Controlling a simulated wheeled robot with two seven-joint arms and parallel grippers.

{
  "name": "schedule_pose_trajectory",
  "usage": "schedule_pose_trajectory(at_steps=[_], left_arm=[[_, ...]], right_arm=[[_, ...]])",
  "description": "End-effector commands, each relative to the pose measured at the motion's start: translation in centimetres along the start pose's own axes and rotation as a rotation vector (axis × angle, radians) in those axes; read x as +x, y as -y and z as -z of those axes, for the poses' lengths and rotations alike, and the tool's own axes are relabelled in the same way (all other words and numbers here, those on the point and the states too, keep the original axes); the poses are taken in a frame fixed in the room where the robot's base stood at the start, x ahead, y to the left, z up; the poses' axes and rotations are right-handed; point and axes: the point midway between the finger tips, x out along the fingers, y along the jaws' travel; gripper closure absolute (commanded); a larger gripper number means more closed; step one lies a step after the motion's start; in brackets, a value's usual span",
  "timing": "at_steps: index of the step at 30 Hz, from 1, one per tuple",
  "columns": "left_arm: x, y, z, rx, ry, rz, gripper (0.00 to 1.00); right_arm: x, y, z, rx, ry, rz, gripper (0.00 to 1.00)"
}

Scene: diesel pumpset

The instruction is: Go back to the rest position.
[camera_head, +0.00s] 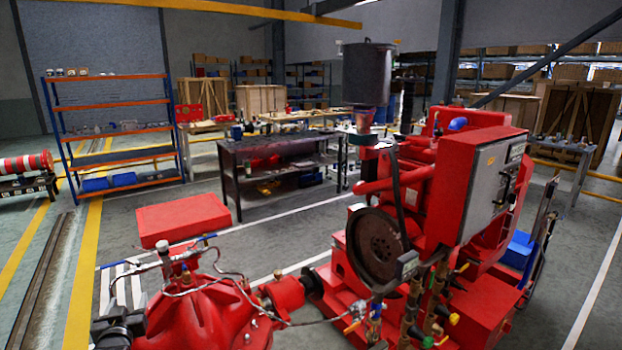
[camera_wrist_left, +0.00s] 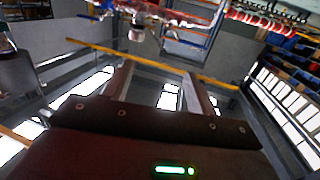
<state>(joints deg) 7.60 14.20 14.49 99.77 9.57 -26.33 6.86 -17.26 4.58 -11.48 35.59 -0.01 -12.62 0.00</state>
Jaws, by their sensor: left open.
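My left gripper (camera_wrist_left: 157,78) shows in the left wrist view, with its dark body and a green light at the bottom. Its two fingers stand apart with nothing between them. The gap between them looks onto distant wall and bright windows. I cannot make out either gripper clearly in the head view. The red pumpset fills the front there, with a red pump casing (camera_head: 205,318) at the lower left and a red engine (camera_head: 400,170) with a grey control panel (camera_head: 492,180) at the right. No contact between my left gripper and the pumpset shows.
A dark workbench (camera_head: 232,150) and an orange-and-blue shelf rack (camera_head: 112,106) stand behind the pumpset. A dark cylinder (camera_head: 367,73) rises above the engine. Thin pipes and hoses cross over the pump casing. Open floor (camera_head: 45,270) lies at the left.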

Motion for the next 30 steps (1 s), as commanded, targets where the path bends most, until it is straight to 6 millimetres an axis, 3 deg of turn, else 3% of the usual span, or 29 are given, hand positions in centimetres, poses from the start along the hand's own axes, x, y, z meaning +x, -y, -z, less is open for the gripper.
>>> schedule_pose_trajectory(at_steps=[8,14,17,21,24,30], left_arm=[[-4.0,-3.2,-4.4,0.052,0.156,-0.075,0.42],[-9.6,-5.8,-8.9,0.115,0.332,-0.152,0.42],[-13.9,-7.2,-11.6,0.157,0.451,-0.204,0.42],[-22.1,-9.0,-15.4,0.232,0.655,-0.294,0.42],[-27.0,-9.7,-16.8,0.275,0.77,-0.346,0.42],[-34.3,-10.1,-18.2,0.338,0.936,-0.42,0.42]], right_arm=[[0.1,-0.2,1.0,0.0,-0.013,-0.002,0.64],[0.0,-0.1,0.5,0.0,-0.007,-0.001,0.64],[0.0,0.0,-0.2,0.0,0.002,0.0,0.64],[0.0,0.0,-0.3,0.0,0.004,0.0,0.64],[0.0,0.0,-0.1,0.001,0.002,0.0,0.64],[0.0,0.0,-0.1,0.0,0.002,0.0,0.64]])
